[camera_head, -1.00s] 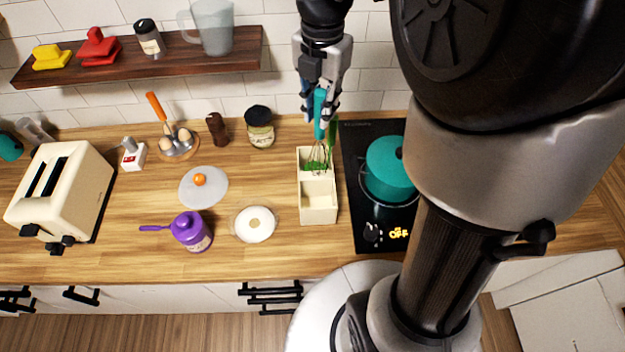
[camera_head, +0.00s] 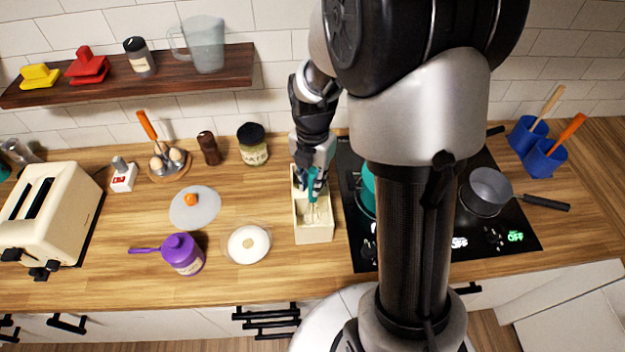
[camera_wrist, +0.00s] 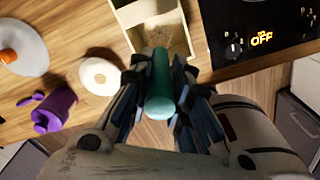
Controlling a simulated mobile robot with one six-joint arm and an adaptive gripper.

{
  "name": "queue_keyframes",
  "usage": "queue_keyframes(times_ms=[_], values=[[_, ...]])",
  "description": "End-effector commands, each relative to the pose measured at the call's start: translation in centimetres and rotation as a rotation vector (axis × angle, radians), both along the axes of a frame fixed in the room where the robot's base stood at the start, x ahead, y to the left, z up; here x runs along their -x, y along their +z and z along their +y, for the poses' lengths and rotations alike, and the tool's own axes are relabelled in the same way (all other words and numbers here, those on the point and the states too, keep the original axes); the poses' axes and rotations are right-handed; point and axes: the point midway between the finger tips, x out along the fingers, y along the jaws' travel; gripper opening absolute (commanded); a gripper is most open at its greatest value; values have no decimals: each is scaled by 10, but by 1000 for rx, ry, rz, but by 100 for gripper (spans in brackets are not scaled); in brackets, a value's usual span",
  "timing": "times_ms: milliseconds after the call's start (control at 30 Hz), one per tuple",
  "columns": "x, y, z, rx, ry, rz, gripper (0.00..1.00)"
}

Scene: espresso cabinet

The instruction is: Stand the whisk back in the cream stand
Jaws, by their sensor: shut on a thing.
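The whisk has a teal handle (camera_head: 312,190) and thin wire loops at its lower end. My gripper (camera_head: 311,178) is shut on the handle, and the whisk hangs roughly upright with its wires down. The cream stand (camera_head: 314,235) is a two-compartment box on the counter. The wires show against its front compartment; I cannot tell how deep they reach. My gripper hides much of the back compartment. In the wrist view, the handle end (camera_wrist: 161,105) sits between my fingers, and the stand (camera_wrist: 128,16) lies beyond it.
A black cooktop (camera_head: 361,245) with a teal pot (camera_head: 368,188) is close on the stand's right. A white round item (camera_head: 248,244) and a purple pot (camera_head: 182,253) stand to its left. A glass jar (camera_head: 252,146) is behind left. The wooden shelf (camera_head: 130,84) overhangs the back left.

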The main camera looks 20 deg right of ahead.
Motion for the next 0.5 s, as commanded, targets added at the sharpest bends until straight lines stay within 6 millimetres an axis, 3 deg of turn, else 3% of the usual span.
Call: queue_keyframes(times_ms=[400,433,500], values=[[0,-7,0,0,0,-1,0],[0,-6,0,0,0,-1,19],[0,-6,0,0,0,-1,23]])
